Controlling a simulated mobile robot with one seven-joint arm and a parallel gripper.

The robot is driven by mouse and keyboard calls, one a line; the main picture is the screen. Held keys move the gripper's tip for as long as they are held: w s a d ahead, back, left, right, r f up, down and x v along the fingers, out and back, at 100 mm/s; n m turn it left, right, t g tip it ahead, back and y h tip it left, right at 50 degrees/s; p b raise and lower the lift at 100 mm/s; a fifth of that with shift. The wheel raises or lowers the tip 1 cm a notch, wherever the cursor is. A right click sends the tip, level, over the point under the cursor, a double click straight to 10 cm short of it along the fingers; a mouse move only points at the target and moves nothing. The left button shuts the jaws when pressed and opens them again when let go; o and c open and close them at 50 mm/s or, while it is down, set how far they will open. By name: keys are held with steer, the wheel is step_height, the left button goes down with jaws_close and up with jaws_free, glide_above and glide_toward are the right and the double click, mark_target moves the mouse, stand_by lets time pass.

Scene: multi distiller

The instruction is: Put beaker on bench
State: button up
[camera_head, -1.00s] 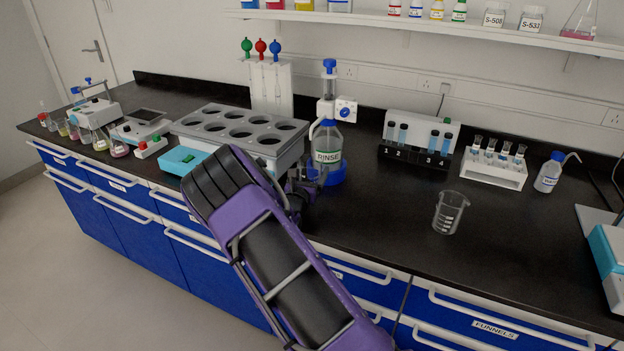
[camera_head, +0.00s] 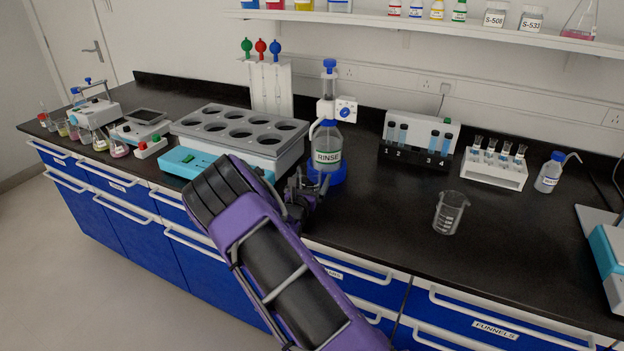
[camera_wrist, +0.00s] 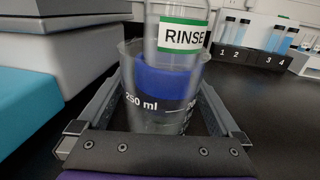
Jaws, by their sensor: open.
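A clear glass beaker (camera_wrist: 150,120) marked 250 ml stands between the fingers of my gripper (camera_wrist: 163,88) in the wrist view. My gripper is open, with one finger on each side of the beaker. I cannot tell whether either finger touches it. The RINSE bottle (camera_wrist: 184,34) with its blue base is directly behind the beaker. In the head view my gripper (camera_head: 304,197) is at the bench front, before the RINSE bottle (camera_head: 328,150); my arm mostly hides that beaker there. A second beaker (camera_head: 449,213) stands on the black bench (camera_head: 385,225) to the right.
A grey block with round wells (camera_head: 238,128) and a turquoise box (camera_head: 187,163) are left of my gripper. Numbered tubes (camera_head: 420,138), a white tube rack (camera_head: 494,168) and a wash bottle (camera_head: 549,174) stand along the back right. The bench between the RINSE bottle and second beaker is clear.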

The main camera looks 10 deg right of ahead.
steer(key=v, duration=1.1)
steer(key=shift+s+a, duration=0.2)
steer(key=shift+s, duration=0.15)
